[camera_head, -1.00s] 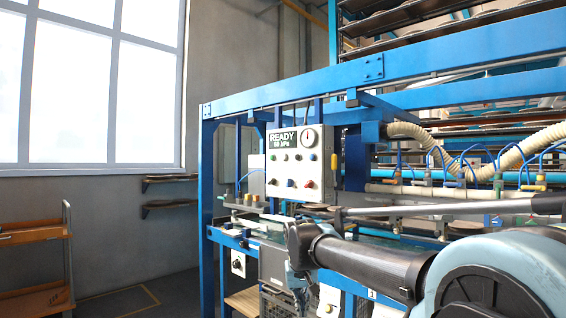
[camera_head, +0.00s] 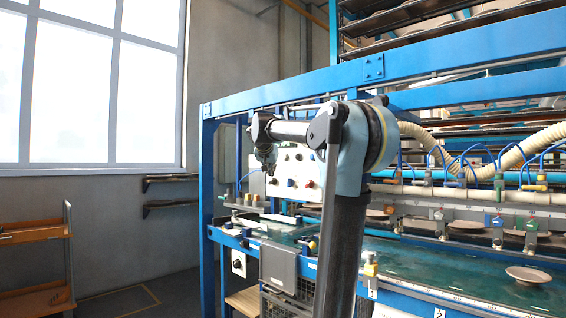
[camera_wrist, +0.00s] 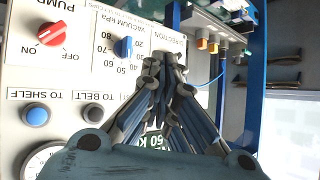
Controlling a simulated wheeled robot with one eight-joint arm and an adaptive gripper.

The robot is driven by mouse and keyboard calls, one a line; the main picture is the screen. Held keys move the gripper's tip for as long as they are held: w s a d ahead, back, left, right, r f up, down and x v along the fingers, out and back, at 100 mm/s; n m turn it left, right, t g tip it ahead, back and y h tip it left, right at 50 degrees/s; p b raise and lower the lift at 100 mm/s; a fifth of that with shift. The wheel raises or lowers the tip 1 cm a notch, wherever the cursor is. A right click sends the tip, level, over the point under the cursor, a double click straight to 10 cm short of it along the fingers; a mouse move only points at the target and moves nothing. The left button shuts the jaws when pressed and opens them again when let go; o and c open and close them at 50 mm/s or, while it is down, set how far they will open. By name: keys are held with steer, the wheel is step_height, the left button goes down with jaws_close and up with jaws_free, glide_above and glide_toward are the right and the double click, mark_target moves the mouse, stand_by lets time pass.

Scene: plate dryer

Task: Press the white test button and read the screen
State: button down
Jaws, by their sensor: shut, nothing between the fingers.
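The white control panel (camera_head: 298,168) is partly covered by my arm in the head view, and its screen is hidden there. In the wrist view the panel (camera_wrist: 70,75) appears upside down. A sliver of the screen (camera_wrist: 154,143) shows "60 k" between my fingers. My gripper (camera_wrist: 163,64) is shut and empty, in front of the panel near the DIRECTION label. It covers part of the panel. I cannot pick out the white test button in either view; it may be behind my gripper.
The wrist view shows a red PUMP knob (camera_wrist: 52,34), a blue vacuum knob (camera_wrist: 124,47), a blue TO SHELF button (camera_wrist: 36,115), a dark TO BELT button (camera_wrist: 93,113) and a round gauge (camera_wrist: 42,162). A blue frame (camera_head: 207,215) stands left of the panel.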

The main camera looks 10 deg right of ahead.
mark_target(285, 157)
steer(key=w+a+r+t, duration=0.1)
steer(key=w+a+r, duration=0.1)
steer(key=w+r, duration=0.2)
steer(key=shift+w+a+r, duration=0.25)
steer(key=shift+w+r, duration=0.1)
steer(key=shift+w, duration=0.3)
steer(key=shift+d, duration=0.1)
steer(key=w+d, duration=0.5)
steer(key=d, duration=0.2)
steer(key=shift+w, duration=0.1)
stand_by(1.3)
steer(key=shift+w+d, duration=0.15)
steer(key=shift+d, duration=0.15)
